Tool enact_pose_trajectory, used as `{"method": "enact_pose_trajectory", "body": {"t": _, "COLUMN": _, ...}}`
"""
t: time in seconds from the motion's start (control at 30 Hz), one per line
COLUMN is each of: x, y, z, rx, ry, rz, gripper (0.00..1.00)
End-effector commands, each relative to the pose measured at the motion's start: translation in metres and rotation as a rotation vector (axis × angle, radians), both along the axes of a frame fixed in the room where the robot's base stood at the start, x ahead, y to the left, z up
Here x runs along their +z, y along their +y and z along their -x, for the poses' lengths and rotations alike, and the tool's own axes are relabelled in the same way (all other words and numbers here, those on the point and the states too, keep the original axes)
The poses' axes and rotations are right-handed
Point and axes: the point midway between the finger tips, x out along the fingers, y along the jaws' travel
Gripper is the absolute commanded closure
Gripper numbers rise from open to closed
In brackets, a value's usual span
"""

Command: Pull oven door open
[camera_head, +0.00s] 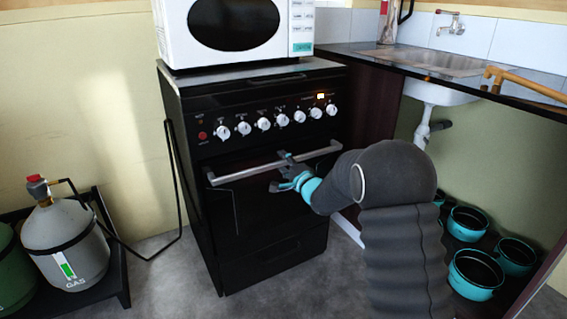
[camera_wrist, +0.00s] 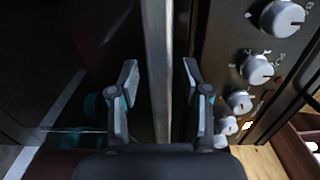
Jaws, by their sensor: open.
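The black oven (camera_head: 265,210) stands against the wall with its door shut. A long silver bar handle (camera_head: 232,174) runs across the top of the door, and it also shows upright in the wrist view (camera_wrist: 158,60). My gripper (camera_head: 285,170) is at the right-middle part of the handle. In the wrist view my gripper (camera_wrist: 160,80) is open, with one finger on each side of the bar. Gaps show between the fingertips and the bar. Whether any part touches the handle cannot be told.
White knobs (camera_head: 263,124) line the panel above the handle. A white microwave (camera_head: 235,30) sits on top. A grey gas bottle (camera_head: 68,240) stands left, and teal pots (camera_head: 476,275) stand under the sink counter at right. Grey floor (camera_head: 165,265) is clear left of the oven.

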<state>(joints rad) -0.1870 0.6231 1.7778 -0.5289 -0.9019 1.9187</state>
Motion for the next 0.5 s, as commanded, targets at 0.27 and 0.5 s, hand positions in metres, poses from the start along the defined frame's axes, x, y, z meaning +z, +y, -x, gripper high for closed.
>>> {"method": "enact_pose_trajectory", "body": {"t": 0.27, "x": 0.0001, "y": 0.0014, "z": -0.0017, "rx": 0.000, "ry": 0.000, "rz": 0.000, "gripper": 0.52}}
{"method": "enact_pose_trajectory", "body": {"t": 0.5, "x": 0.0002, "y": 0.0012, "z": -0.0016, "rx": 0.000, "ry": -0.001, "rz": -0.001, "gripper": 1.00}}
